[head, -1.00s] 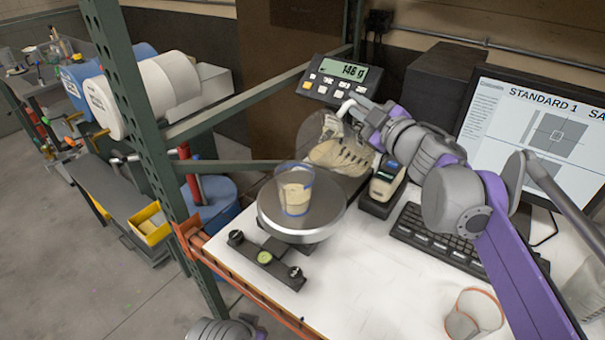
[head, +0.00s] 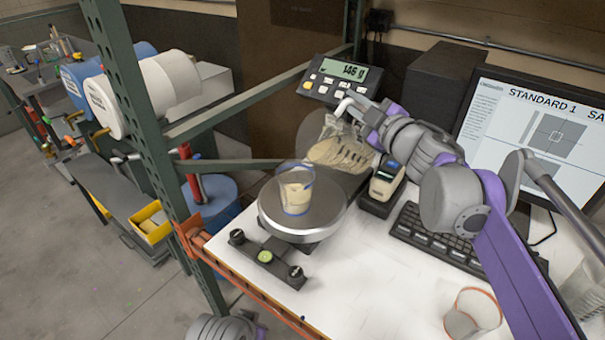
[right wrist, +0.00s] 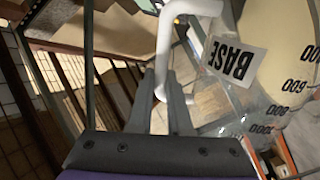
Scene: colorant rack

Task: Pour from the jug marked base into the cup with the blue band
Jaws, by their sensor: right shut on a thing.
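The clear jug (head: 338,150) holds cream liquid and is tilted at the back of the scale. Its BASE label (right wrist: 235,62) shows in the right wrist view. My right gripper (head: 352,110) is shut on the jug's white handle (right wrist: 164,50). The clear cup with the blue band (head: 296,192) stands upright on the round scale plate (head: 325,215), with cream liquid in its lower part. The jug is behind and right of the cup. No stream between them can be made out. My left gripper's fingers are out of view.
The scale display (head: 340,80) appears to read 146 g. A handheld device (head: 385,182) and a keyboard (head: 440,240) lie right of the scale. A cup with an orange band (head: 472,312) stands at the front right. A green rack post (head: 150,150) rises at left.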

